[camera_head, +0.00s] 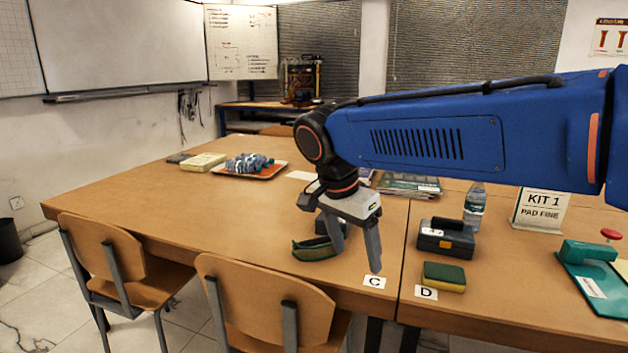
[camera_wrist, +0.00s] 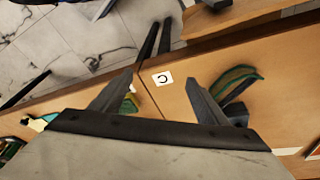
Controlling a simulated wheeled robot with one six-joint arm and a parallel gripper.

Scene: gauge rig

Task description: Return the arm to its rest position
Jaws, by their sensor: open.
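My gripper (camera_head: 357,255) hangs from my blue arm over the table, pointing down above the spot marked by the C card (camera_head: 374,282). Its two grey fingers are spread apart with nothing between them. In the wrist view my gripper (camera_wrist: 155,98) also shows open, and the C card (camera_wrist: 162,78) lies beyond the fingertips.
A sponge (camera_head: 444,277) sits by the D card (camera_head: 426,292), with a black case (camera_head: 446,238) and bottle (camera_head: 474,206) behind. A green tool (camera_head: 590,280) is at right. An orange tray (camera_head: 250,170) stands far left. Chairs (camera_head: 265,300) line the front edge. The table's left middle is clear.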

